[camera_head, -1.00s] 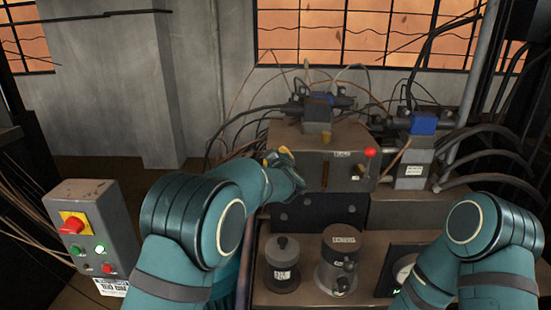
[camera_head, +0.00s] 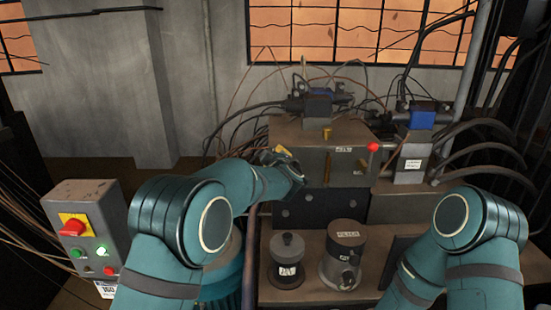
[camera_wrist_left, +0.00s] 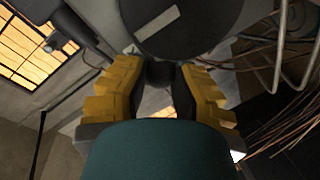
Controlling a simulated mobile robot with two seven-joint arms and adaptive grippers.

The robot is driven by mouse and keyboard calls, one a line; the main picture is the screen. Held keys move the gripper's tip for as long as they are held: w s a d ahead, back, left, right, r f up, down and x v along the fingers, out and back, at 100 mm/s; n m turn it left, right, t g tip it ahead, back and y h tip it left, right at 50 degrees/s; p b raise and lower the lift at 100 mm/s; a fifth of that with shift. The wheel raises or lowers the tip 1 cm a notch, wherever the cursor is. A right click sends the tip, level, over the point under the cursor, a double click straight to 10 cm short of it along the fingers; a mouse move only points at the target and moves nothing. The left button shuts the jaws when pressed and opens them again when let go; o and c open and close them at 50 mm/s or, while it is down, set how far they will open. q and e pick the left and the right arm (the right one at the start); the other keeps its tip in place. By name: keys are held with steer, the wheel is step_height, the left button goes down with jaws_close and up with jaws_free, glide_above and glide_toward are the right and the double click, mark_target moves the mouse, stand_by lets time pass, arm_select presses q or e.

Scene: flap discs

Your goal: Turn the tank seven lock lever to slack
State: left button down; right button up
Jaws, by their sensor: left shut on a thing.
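My left gripper (camera_head: 287,153) is at the left front of the brown valve box (camera_head: 345,135) in the head view, with yellow fingertips. In the left wrist view its two yellow fingers (camera_wrist_left: 158,85) are closed around a dark round piece (camera_wrist_left: 158,73). This piece sits below a large dark disc (camera_wrist_left: 190,25) with a pale label. I cannot read which tank it belongs to. The box carries a red knob (camera_head: 373,147), a brass piece and a small label. My right arm shows at the lower right; its gripper is out of view.
A grey control box (camera_head: 88,230) with a red button and smaller buttons stands at the left. A black-capped pot (camera_head: 287,262) and a labelled filter canister (camera_head: 343,255) stand on the lower ledge. Cables and hoses (camera_head: 490,150) crowd the right; a blue-topped valve (camera_head: 415,140) is beside the box.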

arm_select(q)
steer(key=c, duration=1.1)
jaws_free()
steer(key=shift+a, duration=0.15)
steer(key=shift+c, duration=0.2)
steer(key=o, duration=0.5)
steer(key=shift+w+f, duration=0.15)
steer(key=shift+w, duration=0.05)
steer(key=shift+s, duration=0.15)
steer(key=s+d+r, duration=0.1)
steer(key=s+r, duration=0.1)
steer(key=s, duration=0.9)
steer(key=shift+s+d, duration=0.15)
steer(key=shift+s, duration=0.2)
